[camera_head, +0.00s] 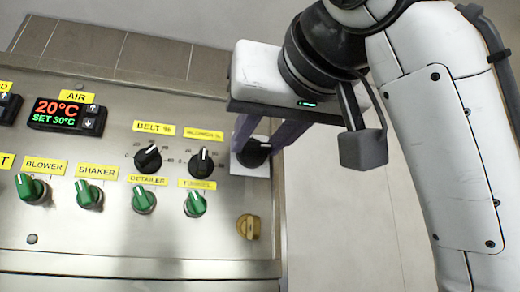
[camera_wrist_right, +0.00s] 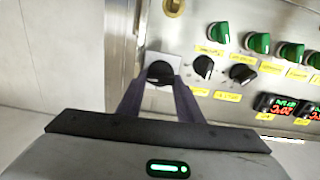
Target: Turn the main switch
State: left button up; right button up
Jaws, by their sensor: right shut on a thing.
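The main switch (camera_head: 254,153) is a black rotary knob on a pale square plate (camera_head: 262,170) at the right edge of the steel control panel. My right gripper (camera_head: 256,148) comes down over it from above, its dark fingers on either side of the knob. It is shut on the knob. In the right wrist view the black knob (camera_wrist_right: 159,72) shows between the two fingertips (camera_wrist_right: 160,80). The gripper hides part of the plate in the head view. My left gripper is in neither view.
The panel (camera_head: 110,235) carries green knobs (camera_head: 90,195) in a row, two black dials (camera_head: 148,159) above them, a yellow latch-like piece (camera_head: 248,226) below the main switch, and a temperature display (camera_head: 67,115) marked AIR. Bare floor (camera_head: 340,230) lies right of the panel.

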jog(key=n, duration=0.4)
jog(key=shift+n, duration=0.3)
jog(key=n, duration=0.4)
jog(key=shift+a, duration=0.15)
jog(key=n, duration=0.5)
jog(key=shift+p, duration=0.35)
jog(key=shift+a+f+n+p, duration=0.15)
jog(key=shift+n+p, duration=0.35)
jog(key=shift+n, duration=1.4)
jog(key=o, duration=1.1)
jog(key=shift+f, duration=0.1)
